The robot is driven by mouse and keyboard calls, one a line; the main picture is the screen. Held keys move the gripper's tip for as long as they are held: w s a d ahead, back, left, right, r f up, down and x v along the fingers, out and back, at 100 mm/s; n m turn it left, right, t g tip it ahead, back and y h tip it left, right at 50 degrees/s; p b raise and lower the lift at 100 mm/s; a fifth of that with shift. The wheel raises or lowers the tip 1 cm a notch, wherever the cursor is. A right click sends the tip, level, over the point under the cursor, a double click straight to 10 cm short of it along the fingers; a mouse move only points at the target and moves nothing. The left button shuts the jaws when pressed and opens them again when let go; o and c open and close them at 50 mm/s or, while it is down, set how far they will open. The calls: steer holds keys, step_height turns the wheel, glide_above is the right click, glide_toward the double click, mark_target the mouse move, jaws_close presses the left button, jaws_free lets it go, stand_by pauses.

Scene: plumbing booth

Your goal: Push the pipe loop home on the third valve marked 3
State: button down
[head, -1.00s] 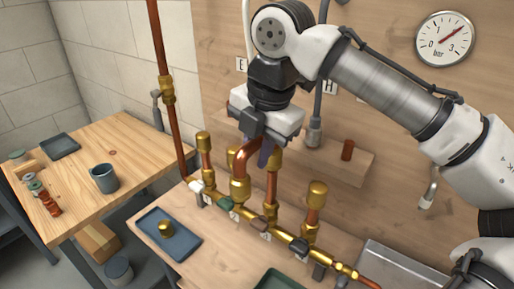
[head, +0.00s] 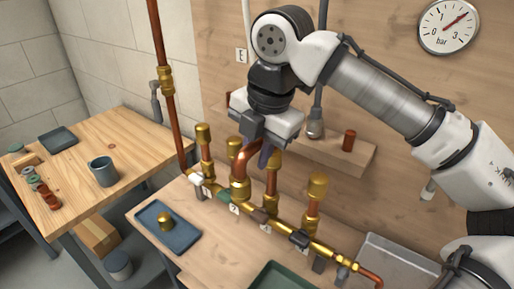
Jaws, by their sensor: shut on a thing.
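My gripper (head: 262,128) points down over the middle of the brass manifold and is shut on the copper pipe loop (head: 242,165). The loop curves down from the jaws to a large brass end (head: 241,189), close above the manifold near the green handle (head: 226,196) and the tag marked 2. The third valve, with a brown handle (head: 259,215) and a tag marked 3 (head: 265,228), lies to its right. A copper riser (head: 271,183) with a brass top stands behind it. The loop's other end is hidden by the jaws; I cannot tell whether either end is seated.
Brass-topped risers stand left (head: 204,141) and right (head: 315,190) of the loop. A blue tray (head: 183,239) with a brass fitting (head: 166,222) lies at the front left; a green tray (head: 283,277) lies in front. A wall shelf (head: 335,158) is close behind.

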steer(key=shift+s+f+b, duration=0.1)
steer(key=shift+f+b, duration=0.4)
steer(key=shift+f, duration=0.65)
steer(key=c, duration=1.2)
jaws_free()
step_height(320, 180, up, 14)
steer(key=s+d, duration=0.1)
steer(key=d, duration=0.1)
steer(key=shift+s+f, duration=0.2)
steer(key=shift+s, duration=0.05)
steer(key=shift+d+r+p, duration=0.1)
steer(key=shift+p, duration=0.2)
step_height(320, 180, up, 6)
steer(key=p, duration=0.8)
steer(key=shift+p, duration=0.3)
